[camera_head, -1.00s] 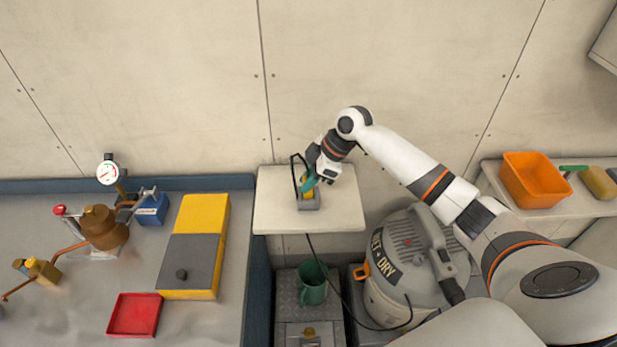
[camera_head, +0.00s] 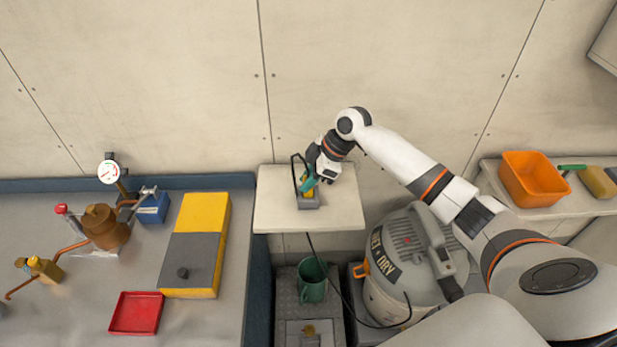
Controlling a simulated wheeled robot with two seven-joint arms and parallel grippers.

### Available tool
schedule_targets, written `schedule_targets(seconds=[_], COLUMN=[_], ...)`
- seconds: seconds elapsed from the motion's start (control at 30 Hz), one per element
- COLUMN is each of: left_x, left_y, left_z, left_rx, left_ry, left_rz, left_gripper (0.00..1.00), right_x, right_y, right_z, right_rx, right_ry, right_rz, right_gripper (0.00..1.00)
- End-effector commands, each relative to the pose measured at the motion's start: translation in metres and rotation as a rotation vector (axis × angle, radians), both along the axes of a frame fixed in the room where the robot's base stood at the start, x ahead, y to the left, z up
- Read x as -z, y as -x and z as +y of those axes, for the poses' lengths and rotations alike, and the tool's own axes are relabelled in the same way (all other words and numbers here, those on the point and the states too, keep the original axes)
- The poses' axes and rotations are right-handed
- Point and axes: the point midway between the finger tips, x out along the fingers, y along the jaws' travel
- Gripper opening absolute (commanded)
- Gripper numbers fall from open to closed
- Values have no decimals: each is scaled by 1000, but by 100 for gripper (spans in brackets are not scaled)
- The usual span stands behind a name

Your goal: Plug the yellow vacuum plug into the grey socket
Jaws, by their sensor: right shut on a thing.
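My right gripper (camera_head: 313,184) is over the small white shelf in the middle. It is shut on the yellow plug (camera_head: 307,189), of which only a little yellow shows beside the teal fingers. The grey socket (camera_head: 309,203) sits on the shelf directly below, with a dark upright frame beside the gripper. The plug is at the socket's top; whether it is seated inside cannot be told, as the fingers hide the contact. A black cord (camera_head: 331,278) hangs from the shelf's front edge toward the vacuum (camera_head: 404,262). My left gripper is not in view.
The white shelf (camera_head: 272,213) has free room on its left. A green mug (camera_head: 312,283) stands below it. A bench at left holds a red tray (camera_head: 136,314), a yellow-grey box (camera_head: 197,246) and brass fittings. An orange bin (camera_head: 534,181) stands at right.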

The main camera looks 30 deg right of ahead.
Motion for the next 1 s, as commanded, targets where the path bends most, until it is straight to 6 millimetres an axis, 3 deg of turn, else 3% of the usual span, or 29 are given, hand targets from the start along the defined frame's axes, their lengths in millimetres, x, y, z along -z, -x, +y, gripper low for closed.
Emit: schedule_targets(seconds=[0.3,0.33,0.5,0.8,1.0], left_x=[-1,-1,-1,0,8], left_y=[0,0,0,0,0], left_z=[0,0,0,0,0], left_rx=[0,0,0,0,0], left_ry=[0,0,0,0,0], left_rz=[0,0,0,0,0], left_gripper=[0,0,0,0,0], right_x=[0,0,0,-1,-23], right_y=[0,0,0,0,5], right_z=[0,0,0,-1,-14], right_rx=[0,0,0,0,2], right_ry=[0,0,0,0,3], right_rz=[0,0,0,-1,-5], right_gripper=[0,25,49,49,49])
